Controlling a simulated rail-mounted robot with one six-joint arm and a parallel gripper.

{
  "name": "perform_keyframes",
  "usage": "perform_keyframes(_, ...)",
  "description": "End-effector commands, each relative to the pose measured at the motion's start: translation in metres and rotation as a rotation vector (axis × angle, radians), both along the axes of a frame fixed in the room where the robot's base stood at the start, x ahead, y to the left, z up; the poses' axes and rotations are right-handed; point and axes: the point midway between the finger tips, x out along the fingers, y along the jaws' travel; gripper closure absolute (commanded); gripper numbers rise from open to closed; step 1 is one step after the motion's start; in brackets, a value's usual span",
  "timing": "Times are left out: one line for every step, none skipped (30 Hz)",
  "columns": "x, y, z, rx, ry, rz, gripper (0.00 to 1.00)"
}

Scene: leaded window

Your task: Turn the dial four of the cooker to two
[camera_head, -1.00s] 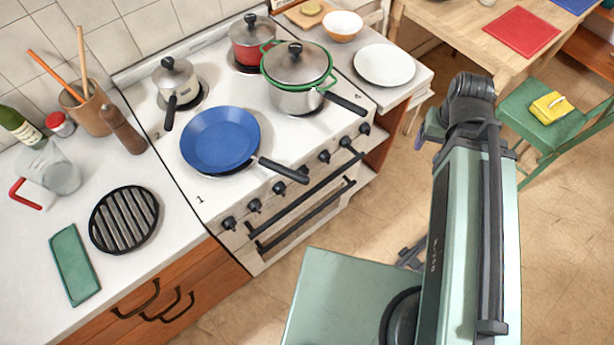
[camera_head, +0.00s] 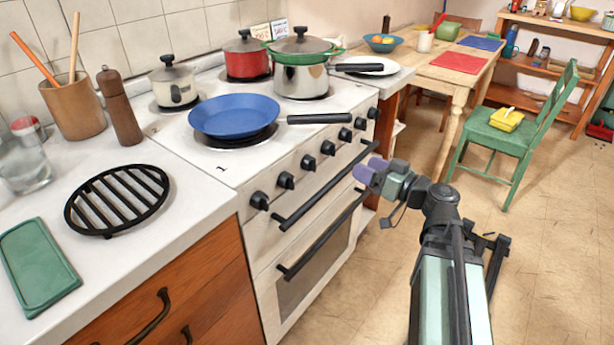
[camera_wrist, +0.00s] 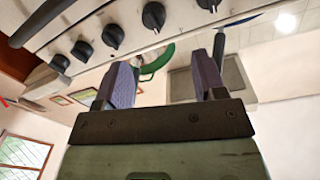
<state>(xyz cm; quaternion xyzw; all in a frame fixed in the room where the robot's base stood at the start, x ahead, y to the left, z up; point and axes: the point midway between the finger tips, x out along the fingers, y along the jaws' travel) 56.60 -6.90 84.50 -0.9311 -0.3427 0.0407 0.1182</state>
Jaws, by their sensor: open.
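The white cooker (camera_head: 268,245) has a row of several black dials on its sloping front panel, among them a left-end dial (camera_head: 259,200), a middle dial (camera_head: 327,148) and a right-hand dial (camera_head: 360,124). I cannot read numbers beside them, so I cannot tell which is dial four. My gripper (camera_head: 367,170) has purple fingers and is in front of the cooker's right part, apart from the dials. In the wrist view my gripper (camera_wrist: 162,78) is open and empty. Several dials, one of them a near dial (camera_wrist: 153,15), show beyond its fingertips, in the upper part.
Black handle bars (camera_head: 318,190) stick out below the dials. A blue pan (camera_head: 235,115) has its handle pointing right above the panel. A steel pot (camera_head: 300,80) with a green rim stands behind. The floor (camera_head: 540,240) right of the cooker is clear up to the green chair (camera_head: 505,135).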

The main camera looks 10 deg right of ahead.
Motion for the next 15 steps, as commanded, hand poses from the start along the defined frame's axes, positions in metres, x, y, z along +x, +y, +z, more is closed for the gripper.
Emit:
perform_keyframes(0.001,-0.001,0.000,-0.023,-0.019,-0.004,0.36)
perform_keyframes(0.001,-0.001,0.000,-0.036,-0.028,-0.005,0.36)
perform_keyframes(0.001,0.000,0.000,-0.044,-0.035,-0.004,0.36)
perform_keyframes(0.001,0.000,0.000,-0.047,-0.036,-0.004,0.36)
perform_keyframes(0.001,0.000,0.000,-0.047,-0.036,-0.003,0.36)
perform_keyframes(0.002,0.001,0.000,-0.046,-0.035,-0.001,0.36)
perform_keyframes(0.004,0.002,0.000,-0.046,-0.035,-0.001,0.36)
perform_keyframes(0.006,0.004,0.000,-0.046,-0.035,-0.001,0.36)
perform_keyframes(0.010,0.007,0.000,-0.046,-0.034,0.000,0.36)
perform_keyframes(0.014,0.011,0.000,-0.046,-0.034,0.001,0.36)
perform_keyframes(0.019,0.015,0.000,-0.046,-0.034,0.002,0.36)
perform_keyframes(0.026,0.021,-0.001,-0.046,-0.034,0.002,0.36)
perform_keyframes(0.032,0.025,0.000,-0.046,-0.034,0.003,0.36)
perform_keyframes(0.038,0.030,-0.001,-0.046,-0.033,0.002,0.36)
perform_keyframes(0.045,0.037,-0.001,-0.045,-0.033,0.004,0.36)
